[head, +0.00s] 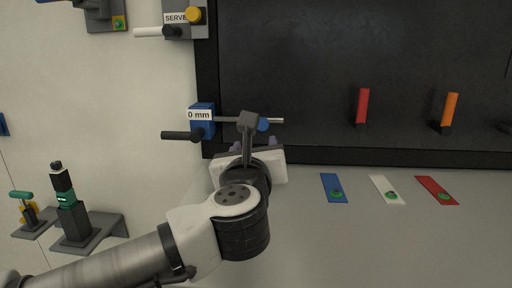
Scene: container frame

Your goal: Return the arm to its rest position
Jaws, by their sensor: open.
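My arm (130,262) comes in from the lower left and bends up to the middle of the picture. My gripper (256,146) is at its end, in front of the lower left corner of the black panel. I see its white hand from behind, and the hand hides most of the fingers. It is open, and I see nothing held in it. A blue block labelled "0 mm" (202,121) with a dark handle (181,135) is just left of the gripper. A thin grey rod (273,121) shows beside the gripper's top; I cannot tell whether they touch.
A red handle (362,106) and an orange handle (450,110) stand on the black panel (300,50). Blue (334,187), white (386,189) and red (436,190) strips lie on the grey surface. Tools on brackets (78,232) are at left. The lower right is clear.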

